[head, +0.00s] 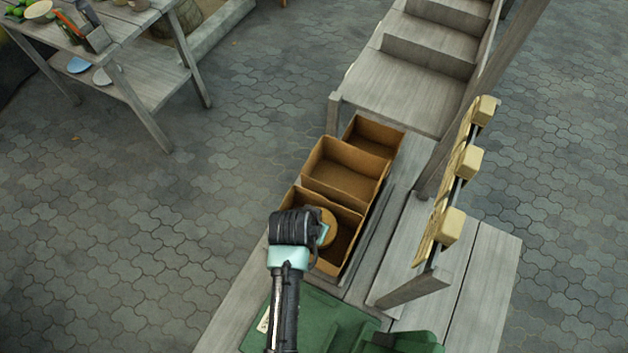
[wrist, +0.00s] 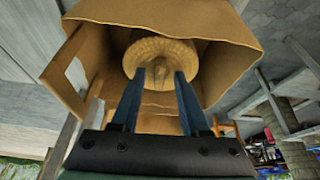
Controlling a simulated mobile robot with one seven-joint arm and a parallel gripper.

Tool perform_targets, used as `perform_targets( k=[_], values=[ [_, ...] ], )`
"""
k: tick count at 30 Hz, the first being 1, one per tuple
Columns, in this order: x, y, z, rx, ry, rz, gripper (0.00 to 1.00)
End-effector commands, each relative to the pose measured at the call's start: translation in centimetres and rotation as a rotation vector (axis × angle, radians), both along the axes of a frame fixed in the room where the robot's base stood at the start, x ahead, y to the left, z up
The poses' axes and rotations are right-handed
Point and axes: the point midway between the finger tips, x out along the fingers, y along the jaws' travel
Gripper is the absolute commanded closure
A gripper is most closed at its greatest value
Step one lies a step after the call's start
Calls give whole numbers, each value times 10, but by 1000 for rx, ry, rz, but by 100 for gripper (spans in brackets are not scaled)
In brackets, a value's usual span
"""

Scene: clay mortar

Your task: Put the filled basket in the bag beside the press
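A round, ridged tan thing, apparently the basket (wrist: 158,50), sits inside a brown open-topped bag (wrist: 205,22) with a cut-out handle at its left. In the head view the round thing (head: 327,222) shows beside my wrist, within the nearest of three brown open containers (head: 352,217). My gripper (wrist: 161,72) reaches into the bag, its two dark blue fingers apart, tips overlapping the basket's lower part. No firm hold shows, and whether the tips touch it is unclear. The basket's contents are not clear. I cannot identify the press.
Two more brown open containers (head: 345,142) stand behind on the wooden bench (head: 228,318). Green material (head: 325,318) lies in front. A slanted rack with pale yellow blocks (head: 468,161) rises at right. Wooden steps (head: 405,88) stand behind; a cluttered table (head: 140,88) stands far left.

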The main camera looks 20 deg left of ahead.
Motion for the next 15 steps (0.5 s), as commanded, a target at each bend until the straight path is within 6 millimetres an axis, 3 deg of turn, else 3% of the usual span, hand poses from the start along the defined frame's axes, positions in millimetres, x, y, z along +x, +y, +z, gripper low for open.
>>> perform_targets(
  k=[10,15],
  values=[
    [-1,0,7,1,-2,0,55],
    [-10,0,28,2,-4,1,55]
  ],
)
